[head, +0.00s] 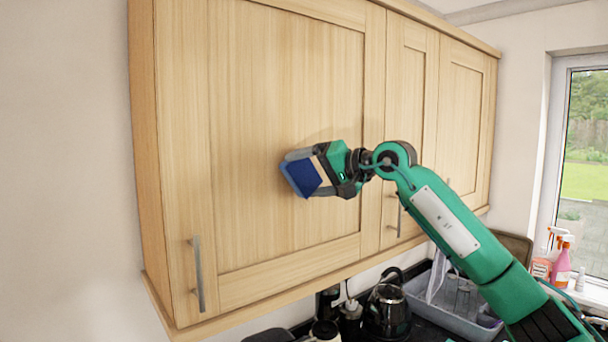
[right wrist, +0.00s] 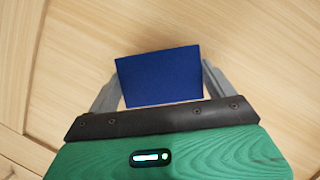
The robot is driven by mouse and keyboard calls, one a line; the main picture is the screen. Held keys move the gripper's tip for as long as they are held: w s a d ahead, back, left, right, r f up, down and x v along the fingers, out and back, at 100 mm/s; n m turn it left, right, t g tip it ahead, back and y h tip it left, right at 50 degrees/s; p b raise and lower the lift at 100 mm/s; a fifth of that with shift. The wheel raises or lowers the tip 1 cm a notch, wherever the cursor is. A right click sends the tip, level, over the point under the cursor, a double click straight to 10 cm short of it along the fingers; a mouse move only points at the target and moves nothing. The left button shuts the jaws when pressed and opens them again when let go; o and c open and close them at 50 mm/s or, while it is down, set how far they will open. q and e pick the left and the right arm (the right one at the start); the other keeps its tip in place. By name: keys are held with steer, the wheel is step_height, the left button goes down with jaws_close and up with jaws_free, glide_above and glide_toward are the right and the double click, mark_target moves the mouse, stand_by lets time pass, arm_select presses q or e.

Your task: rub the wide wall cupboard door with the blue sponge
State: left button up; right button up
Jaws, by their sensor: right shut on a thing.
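The wide wall cupboard door (head: 250,110) is pale wood with a framed panel and a vertical metal handle (head: 197,273) at its lower left. My right gripper (head: 305,172) is shut on the blue sponge (head: 300,176), in front of the middle-right part of the panel. In the right wrist view the sponge (right wrist: 160,76) sits between the two grey fingers, with the wood behind it. The sponge is at or very near the door; I cannot tell whether it touches. My left gripper is not in view.
Narrower cupboard doors (head: 462,112) continue to the right. Below are a dark kettle (head: 387,310), a grey dish rack (head: 450,306) and a pink spray bottle (head: 562,266) by the window (head: 586,165). The door's left half is clear.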

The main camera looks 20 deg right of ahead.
steer(key=shift+w+d, duration=0.25)
steer(key=shift+d, duration=0.3)
steer(key=shift+w+d, duration=0.25)
steer(key=shift+d, duration=0.3)
steer(key=shift+d+f, duration=0.1)
steer(key=shift+d, duration=0.05)
steer(key=shift+s+a+b, duration=0.3)
steer(key=shift+s+a, duration=0.05)
steer(key=shift+a, duration=0.5)
steer(key=shift+s+a+b, duration=0.3)
steer(key=shift+a, duration=0.55)
steer(key=shift+s+a+b, duration=0.4)
steer(key=shift+a+b, duration=0.05)
steer(key=shift+a, duration=0.5)
steer(key=shift+s+a+b, duration=0.35)
steer(key=shift+a+b, duration=0.05)
steer(key=shift+a, duration=0.5)
steer(key=shift+s+a+b, duration=0.4)
steer(key=shift+a+b, duration=0.05)
steer(key=shift+a, duration=0.5)
steer(key=shift+s+a, duration=0.15)
steer(key=shift+a, duration=0.2)
steer(key=shift+d, duration=0.15)
